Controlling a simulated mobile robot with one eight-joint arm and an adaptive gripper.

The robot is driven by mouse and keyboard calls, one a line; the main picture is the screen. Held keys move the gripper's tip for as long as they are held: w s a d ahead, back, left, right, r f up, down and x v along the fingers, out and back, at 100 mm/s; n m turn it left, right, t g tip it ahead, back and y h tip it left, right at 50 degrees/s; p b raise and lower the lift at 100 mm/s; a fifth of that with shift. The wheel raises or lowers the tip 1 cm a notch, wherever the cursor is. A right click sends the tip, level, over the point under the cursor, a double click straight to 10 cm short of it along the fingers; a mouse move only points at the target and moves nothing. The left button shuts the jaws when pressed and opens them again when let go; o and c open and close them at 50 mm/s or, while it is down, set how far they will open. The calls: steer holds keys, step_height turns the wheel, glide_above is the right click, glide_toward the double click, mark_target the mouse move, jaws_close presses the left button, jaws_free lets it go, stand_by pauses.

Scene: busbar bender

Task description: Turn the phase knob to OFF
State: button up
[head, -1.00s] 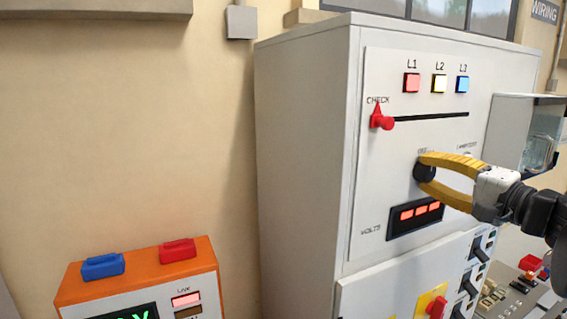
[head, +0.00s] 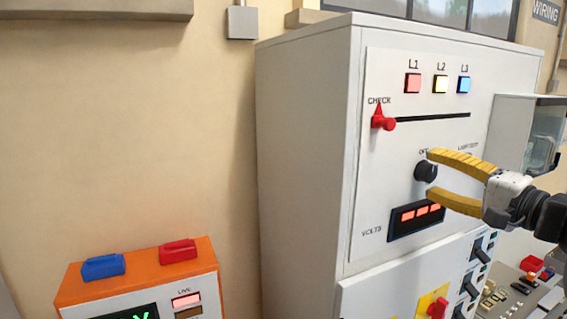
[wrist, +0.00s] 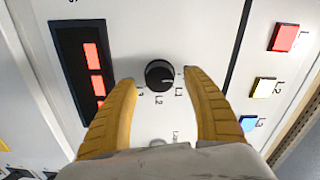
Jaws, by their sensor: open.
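The phase knob (head: 426,172) is a round black dial on the pale cabinet panel, below a small label that seems to read OFF. In the wrist view the knob (wrist: 159,74) has L1, L2 and L3 printed around its near side; I cannot clearly tell which mark it points at. My gripper (head: 432,175) has yellow fingers and is open. Its fingertips are spread to either side of the knob, with gaps showing between them and the knob in the wrist view (wrist: 160,79). Nothing is held.
A red CHECK handle (head: 382,122) sits on a slot upper left of the knob. The lit VOLTS display (head: 415,218) is just below, close to the lower finger. L1, L2 and L3 lamps (head: 440,84) glow above. A clear-fronted box (head: 541,140) juts out at right.

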steer(key=v, duration=1)
steer(key=shift+s, duration=0.3)
